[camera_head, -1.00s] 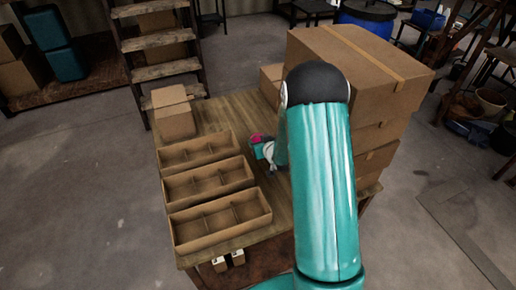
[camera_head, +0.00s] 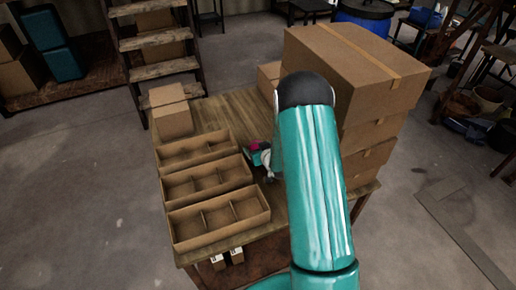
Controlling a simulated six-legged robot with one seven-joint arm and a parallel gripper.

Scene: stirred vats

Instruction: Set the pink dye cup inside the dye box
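A small pink thing, likely the pink dye cup (camera_head: 254,147), shows at the end of my gripper (camera_head: 262,157), just right of the boxes over the wooden table. My gripper is small and partly hidden behind my teal arm, so whether its fingers are closed on the pink thing cannot be made out. Three open cardboard boxes with dividers stand in a row on the table: a far one (camera_head: 193,149), a middle one (camera_head: 207,181) and a near one (camera_head: 218,221). Their compartments look empty. Which is the dye box I cannot tell.
A closed carton (camera_head: 171,111) stands at the table's (camera_head: 228,110) far left corner. A tall stack of cartons (camera_head: 352,66) fills the right side behind my arm. Wooden steps (camera_head: 160,45) stand behind the table. Bare tabletop lies beyond the boxes.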

